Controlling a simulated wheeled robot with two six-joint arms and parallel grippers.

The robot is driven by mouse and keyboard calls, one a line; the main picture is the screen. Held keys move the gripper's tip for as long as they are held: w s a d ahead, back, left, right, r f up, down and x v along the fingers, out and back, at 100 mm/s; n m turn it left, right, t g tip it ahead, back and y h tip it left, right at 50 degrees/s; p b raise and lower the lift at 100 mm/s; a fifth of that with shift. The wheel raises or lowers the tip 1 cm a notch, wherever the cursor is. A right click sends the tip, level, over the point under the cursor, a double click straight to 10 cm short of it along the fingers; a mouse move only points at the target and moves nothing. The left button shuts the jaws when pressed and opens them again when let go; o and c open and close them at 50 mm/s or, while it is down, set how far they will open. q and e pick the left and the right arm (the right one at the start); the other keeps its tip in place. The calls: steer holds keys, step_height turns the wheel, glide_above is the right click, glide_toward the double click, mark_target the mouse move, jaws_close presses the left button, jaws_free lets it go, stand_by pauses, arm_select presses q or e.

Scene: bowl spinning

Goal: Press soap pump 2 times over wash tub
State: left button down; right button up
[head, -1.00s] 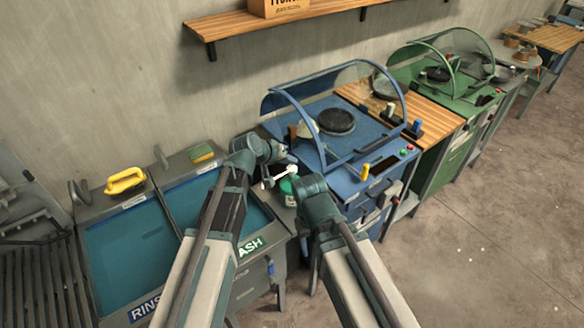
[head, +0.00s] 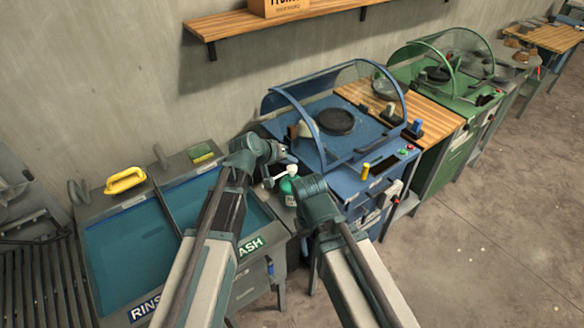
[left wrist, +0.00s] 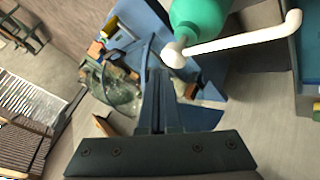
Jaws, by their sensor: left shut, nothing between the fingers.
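The green soap bottle (head: 288,187) stands at the right edge of the wash tub (head: 256,216), with its white pump head and spout (head: 281,174) pointing left toward the tub. In the left wrist view the bottle (left wrist: 198,14) and white pump (left wrist: 174,54) show close to the fingertips. My left gripper (left wrist: 152,42) is shut and empty, beside the pump; contact cannot be told. In the head view my left gripper (head: 283,155) is just above the pump. My right gripper (head: 300,186) is close beside the bottle on its right; its fingers are hidden.
A blue spinning station (head: 345,165) with a curved guard stands close to the right of the bottle. A wooden shelf (head: 275,25) is on the wall.

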arm_select(q)
steer(key=shift+f, duration=0.35)
steer(key=shift+f+b, duration=0.9)
steer(key=shift+b, duration=0.2)
stand_by(0.6)
steer(key=shift+r, duration=0.2)
steer(key=shift+r+p, duration=1.1)
steer(key=shift+p, duration=0.2)
steer(key=shift+r, duration=0.1)
step_height(320, 180, up, 5)
steer(key=p, duration=0.5)
stand_by(2.1)
